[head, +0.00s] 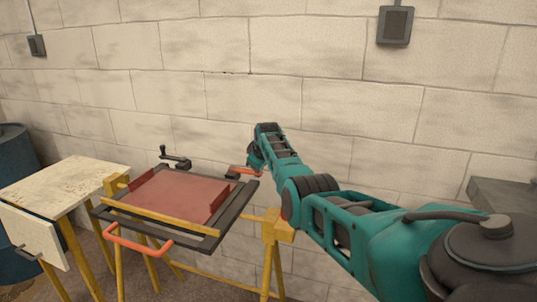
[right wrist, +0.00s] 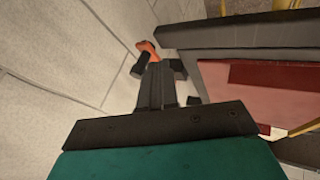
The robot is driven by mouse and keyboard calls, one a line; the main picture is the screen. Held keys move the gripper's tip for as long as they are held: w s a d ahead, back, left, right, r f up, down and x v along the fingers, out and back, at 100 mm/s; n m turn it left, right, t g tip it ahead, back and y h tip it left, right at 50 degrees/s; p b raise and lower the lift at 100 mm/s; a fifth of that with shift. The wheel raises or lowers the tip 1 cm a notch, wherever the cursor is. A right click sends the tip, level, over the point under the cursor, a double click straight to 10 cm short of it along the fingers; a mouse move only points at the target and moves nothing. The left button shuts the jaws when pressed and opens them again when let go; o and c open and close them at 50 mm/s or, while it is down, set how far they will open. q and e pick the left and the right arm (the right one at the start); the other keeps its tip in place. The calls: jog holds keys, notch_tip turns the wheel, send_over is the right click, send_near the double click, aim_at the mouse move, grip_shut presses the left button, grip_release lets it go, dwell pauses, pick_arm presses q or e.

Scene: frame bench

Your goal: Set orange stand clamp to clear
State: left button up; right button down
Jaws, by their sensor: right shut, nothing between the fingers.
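The stand (head: 273,228) has yellow legs and carries a dark frame with a red panel. An orange clamp lever (head: 246,172) with a dark block sits at the frame's far right corner, close to my right wrist. In the right wrist view the orange lever (right wrist: 147,47) shows just beyond the fingertips, with dark parts around it. My right gripper (right wrist: 157,70) is shut and empty, its fingers pointing at the dark part by the lever. Whether they touch it I cannot tell. In the head view the fingers are mostly hidden by my arm. My left gripper is not in view.
A black crank clamp (head: 175,157) stands at the frame's back left. A curved orange handle (head: 137,243) projects at the front. A pale-topped table (head: 62,184) and a blue barrel (head: 18,155) are at left. The block wall (head: 300,90) is close behind the stand.

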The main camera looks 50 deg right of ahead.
jog(key=s+d+v, duration=0.1)
jog(key=v, duration=0.7)
jog(key=shift+r+p, duration=0.3)
jog(key=shift+p, duration=0.05)
jog(key=shift+s+f, duration=0.1)
jog(key=shift+s, duration=0.05)
jog(key=s+a+f+n+t, duration=0.1)
jog(key=s+a+f, duration=0.3)
jog(key=a+f, duration=0.65)
jog(key=s+a+f+n+t, duration=0.1)
jog(key=s+a+f+t, duration=0.15)
jog(key=a+f, duration=0.8)
jog(key=s+a+f+m+y, duration=0.1)
jog(key=s+a+f+y, duration=0.1)
jog(key=s+a, duration=0.7)
jog(key=s+a+f+t+y, duration=0.1)
jog(key=s+a+f+y, duration=0.2)
jog(key=s+a, duration=0.7)
jog(key=shift+s+a+m+y, duration=0.4)
jog(key=shift+a+y, duration=0.2)
jog(key=shift+y, duration=0.1)
